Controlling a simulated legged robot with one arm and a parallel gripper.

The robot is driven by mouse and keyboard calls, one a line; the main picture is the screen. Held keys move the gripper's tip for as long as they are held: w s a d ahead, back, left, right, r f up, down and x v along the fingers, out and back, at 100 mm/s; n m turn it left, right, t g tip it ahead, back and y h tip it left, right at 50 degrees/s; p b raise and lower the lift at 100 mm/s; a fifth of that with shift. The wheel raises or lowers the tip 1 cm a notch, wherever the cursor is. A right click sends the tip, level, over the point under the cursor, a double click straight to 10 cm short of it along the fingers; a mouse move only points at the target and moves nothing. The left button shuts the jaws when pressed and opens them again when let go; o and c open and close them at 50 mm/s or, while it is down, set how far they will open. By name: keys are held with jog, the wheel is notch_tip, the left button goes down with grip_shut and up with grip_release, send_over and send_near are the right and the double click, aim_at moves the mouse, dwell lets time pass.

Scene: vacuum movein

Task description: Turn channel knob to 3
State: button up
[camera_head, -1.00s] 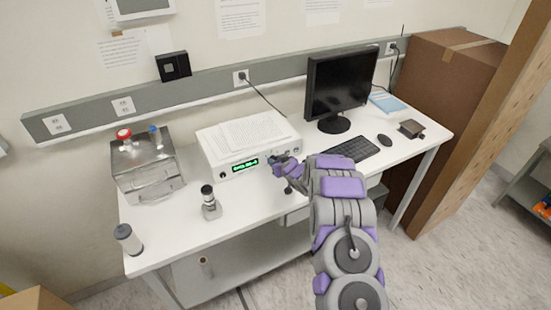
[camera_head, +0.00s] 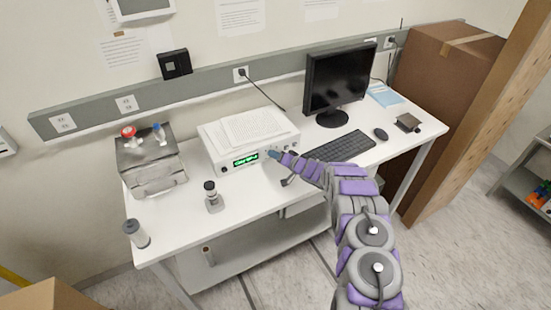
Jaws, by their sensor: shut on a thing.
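A white box-shaped instrument (camera_head: 222,157) stands on the desk with papers on top and a lit green display (camera_head: 246,159) on its front. Its knobs are on the front panel to the right of the display. My gripper (camera_head: 275,154) is at the front panel, just right of the display, shut on a knob there. The gripper covers the knob, and its pointer and markings cannot be read. My arm reaches in from the lower right.
A monitor (camera_head: 338,80), keyboard (camera_head: 341,146) and mouse (camera_head: 380,134) are to the right. A metal box (camera_head: 155,172) with red and blue parts stands left. A small dark-topped device (camera_head: 212,197) and a grey cylinder (camera_head: 137,234) stand near the desk's front.

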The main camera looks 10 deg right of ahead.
jog(key=m+b, duration=0.1)
jog(key=m+y+b, duration=0.1)
jog(key=m+b, duration=0.1)
jog(key=shift+d+f+m+t, duration=0.2)
jog(key=shift+f+m+t, duration=0.1)
jog(key=shift+f+t, duration=0.1)
jog(key=shift+m+y+b, duration=0.7)
jog(key=shift+m+b, duration=0.3)
jog(key=shift+m, duration=0.2)
jog(key=o, duration=1.1)
jog(key=shift+d+t, duration=0.15)
jog(key=shift+t, duration=0.15)
jog(key=shift+c, duration=0.2)
jog(key=shift+r, duration=0.1)
jog(key=shift+s+d, duration=0.35)
jog(key=shift+s, duration=0.05)
jog(key=v, duration=1.6)
jog(key=shift+d+p, duration=0.2)
jog(key=shift+p, duration=0.15)
